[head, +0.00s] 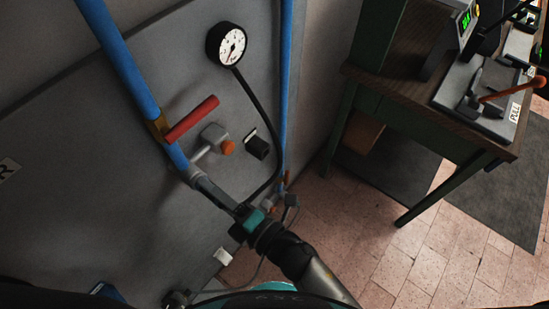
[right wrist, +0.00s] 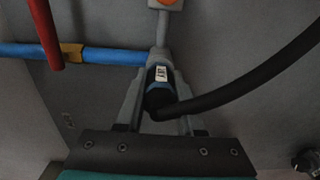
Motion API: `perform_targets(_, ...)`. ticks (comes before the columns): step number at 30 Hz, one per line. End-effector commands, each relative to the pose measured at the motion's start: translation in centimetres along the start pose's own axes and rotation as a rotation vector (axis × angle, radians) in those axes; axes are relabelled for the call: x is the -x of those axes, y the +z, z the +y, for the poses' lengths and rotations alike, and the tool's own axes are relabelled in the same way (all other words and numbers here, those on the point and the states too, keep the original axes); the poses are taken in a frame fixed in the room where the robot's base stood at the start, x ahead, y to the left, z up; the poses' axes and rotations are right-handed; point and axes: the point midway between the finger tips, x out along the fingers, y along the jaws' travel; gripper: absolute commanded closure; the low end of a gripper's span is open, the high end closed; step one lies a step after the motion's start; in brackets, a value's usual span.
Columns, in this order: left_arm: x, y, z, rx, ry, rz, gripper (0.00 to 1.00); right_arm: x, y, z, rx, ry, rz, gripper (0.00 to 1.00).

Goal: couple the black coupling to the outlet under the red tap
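The red tap (head: 192,118) is a red lever on a brass valve in the blue pipe (head: 122,58) on the grey wall panel; the lever also shows in the right wrist view (right wrist: 46,32). Below the valve the pipe ends in a grey outlet (head: 192,175). My right gripper (head: 212,190) is just below that outlet, its fingers on both sides of the black coupling (right wrist: 159,92), which has a blue band and white label. The gripper looks shut on it. The coupling's front end lines up with the outlet; I cannot tell whether they are joined. My left gripper is not in view.
A black hose (head: 262,110) runs from the coupling up to a round gauge (head: 227,43). A grey fitting with an orange cap (head: 228,147) and a black block (head: 257,148) are close by. A second blue pipe (head: 286,80) and a bench (head: 415,105) stand right.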

Motion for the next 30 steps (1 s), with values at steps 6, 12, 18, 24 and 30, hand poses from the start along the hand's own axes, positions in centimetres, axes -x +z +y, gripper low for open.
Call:
perform_targets(6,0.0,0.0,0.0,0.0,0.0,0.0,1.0,-0.1,0.0,0.2,0.0,0.004,0.0,0.39)
perform_targets(12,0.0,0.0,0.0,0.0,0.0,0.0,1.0,-0.1,0.0,0.1,0.0,0.002,0.0,0.29)
perform_targets(18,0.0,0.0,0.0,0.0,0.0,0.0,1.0,0.2,0.0,0.0,0.0,0.0,-0.001,0.29)
perform_targets(24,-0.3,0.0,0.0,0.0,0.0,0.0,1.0,3.0,0.0,-0.1,0.0,-0.003,0.0,0.29)
perform_targets(30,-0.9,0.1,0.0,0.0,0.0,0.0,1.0,7.6,-0.1,-0.2,0.0,-0.002,0.0,0.29)
